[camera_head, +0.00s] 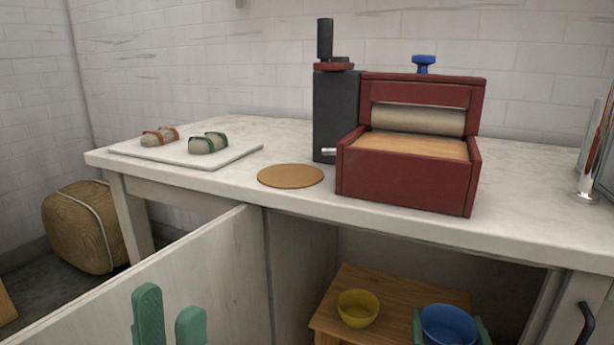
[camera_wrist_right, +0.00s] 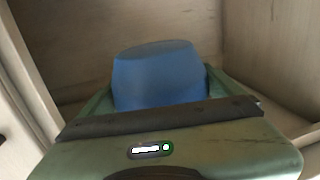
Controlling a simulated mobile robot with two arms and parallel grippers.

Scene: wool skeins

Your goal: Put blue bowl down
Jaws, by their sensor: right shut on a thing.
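The blue bowl (camera_head: 448,327) is at the lower right of the head view, inside the open cabinet under the counter. My right gripper (camera_head: 449,322) is shut on it, with one green finger on each side. The bowl also fills the middle of the right wrist view (camera_wrist_right: 158,78), between the fingers. It overlaps the right part of a small wooden stand (camera_head: 390,283); I cannot tell whether it touches the stand. My left gripper (camera_head: 169,305) is at the lower left in front of the cabinet door, its two green fingers apart with nothing between them.
A yellow bowl (camera_head: 358,308) sits on the stand, left of the blue bowl. The open cabinet door (camera_head: 190,270) spans the lower left. Above, the counter (camera_head: 520,230) carries a red roller machine (camera_head: 410,180), a dark grinder (camera_head: 336,110), a round mat (camera_head: 291,176) and a white board with two skeins (camera_head: 185,155).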

